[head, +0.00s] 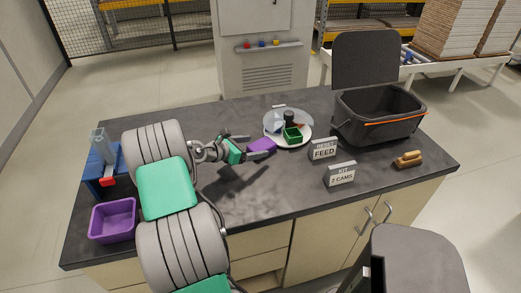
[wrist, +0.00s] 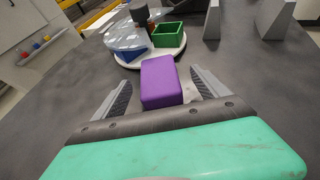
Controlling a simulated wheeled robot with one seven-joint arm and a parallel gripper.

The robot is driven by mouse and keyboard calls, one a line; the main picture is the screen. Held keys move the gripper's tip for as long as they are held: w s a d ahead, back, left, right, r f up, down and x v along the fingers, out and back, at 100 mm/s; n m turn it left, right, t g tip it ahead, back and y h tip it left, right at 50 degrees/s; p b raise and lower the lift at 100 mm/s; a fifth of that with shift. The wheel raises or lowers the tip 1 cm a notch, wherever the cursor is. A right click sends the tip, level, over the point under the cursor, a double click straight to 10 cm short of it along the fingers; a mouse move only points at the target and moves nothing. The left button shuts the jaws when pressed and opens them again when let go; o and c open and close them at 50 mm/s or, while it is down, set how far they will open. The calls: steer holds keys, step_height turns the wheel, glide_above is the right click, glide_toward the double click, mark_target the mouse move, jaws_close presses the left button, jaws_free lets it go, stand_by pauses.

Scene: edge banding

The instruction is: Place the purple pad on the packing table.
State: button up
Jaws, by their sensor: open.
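The purple pad (head: 262,145) is a small purple block on the dark packing table (head: 270,185), just left of a round white tray. In the wrist view the purple pad (wrist: 160,82) lies between my two fingers, with a gap on each side. My gripper (head: 246,143) is open around the pad's near end, low over the table. In the wrist view my gripper (wrist: 160,85) shows both fingers spread. Whether the pad's underside rests fully on the table cannot be told.
A round white tray (head: 296,143) holds a green bin (head: 292,135) and other parts. Signs reading FEED (head: 323,150) and 2 CAMS (head: 340,174) stand to the right. A dark tote (head: 378,115), a brush (head: 408,159) and a purple bin (head: 113,220) also stand on the table.

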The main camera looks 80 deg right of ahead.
mark_target(261, 145)
steer(key=x, duration=0.5)
steer(key=shift+w+d, duration=0.1)
steer(key=shift+w, duration=0.1)
steer(key=c, duration=1.6)
steer(key=shift+w+r, duration=0.1)
steer(key=shift+r, duration=0.45)
steer(key=v, duration=0.4)
steer(key=shift+w+f, duration=0.1)
steer(key=shift+f, duration=0.05)
steer(key=r, duration=1.2)
steer(key=shift+s+r, duration=0.2)
steer(key=shift+r, duration=0.15)
